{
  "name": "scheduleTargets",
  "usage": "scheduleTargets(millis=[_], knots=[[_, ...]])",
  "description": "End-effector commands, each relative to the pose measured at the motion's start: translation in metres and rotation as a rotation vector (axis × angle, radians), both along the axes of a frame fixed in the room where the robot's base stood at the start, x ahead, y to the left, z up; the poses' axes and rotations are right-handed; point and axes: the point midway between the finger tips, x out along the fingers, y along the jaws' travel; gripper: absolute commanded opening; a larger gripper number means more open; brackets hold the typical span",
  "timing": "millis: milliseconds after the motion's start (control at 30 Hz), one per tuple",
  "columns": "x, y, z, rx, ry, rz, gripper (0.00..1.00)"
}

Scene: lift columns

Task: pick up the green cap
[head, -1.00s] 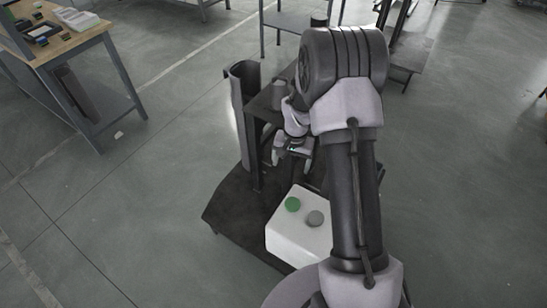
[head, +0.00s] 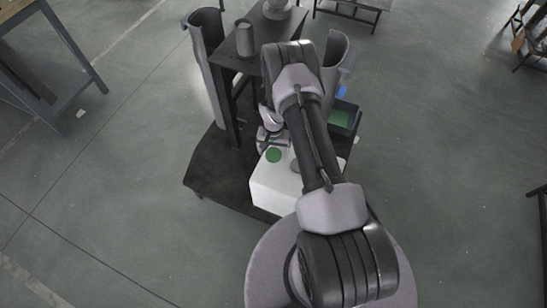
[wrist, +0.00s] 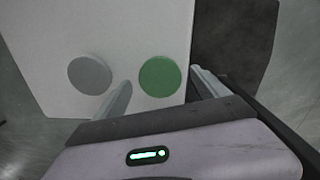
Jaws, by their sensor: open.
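The green cap (head: 273,155) is a round disc on top of a white box (head: 268,188). It also shows in the wrist view (wrist: 160,77), between the tips of my gripper's fingers as seen from there. My gripper (wrist: 163,90) is open and empty, with one finger to each side of the cap in that picture. I cannot tell how far above the cap the fingers are. In the head view my gripper (head: 268,142) is just behind the cap and partly hidden by my arm.
A grey cap (wrist: 90,75) lies left of the green one on the white box. The box stands on a dark platform (head: 212,172). Behind it is a dark stand (head: 225,52) with a grey cup (head: 244,40). A dark bin (head: 345,118) is at right.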

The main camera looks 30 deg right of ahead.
Motion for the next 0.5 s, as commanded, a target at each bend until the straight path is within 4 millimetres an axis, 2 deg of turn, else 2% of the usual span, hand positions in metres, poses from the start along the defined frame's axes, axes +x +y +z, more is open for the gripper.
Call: scheduleTargets(millis=[33,100,300,500], knots=[[-0.0005,0.0,-0.0155,0.001,0.001,0.0,0.84],[-0.0004,0.0001,-0.0244,0.0,0.0,0.001,0.84],[0.0002,-0.0001,-0.0224,0.0,-0.001,0.0,0.82],[0.0,0.0,-0.0223,0.0,-0.001,0.0,0.43]])
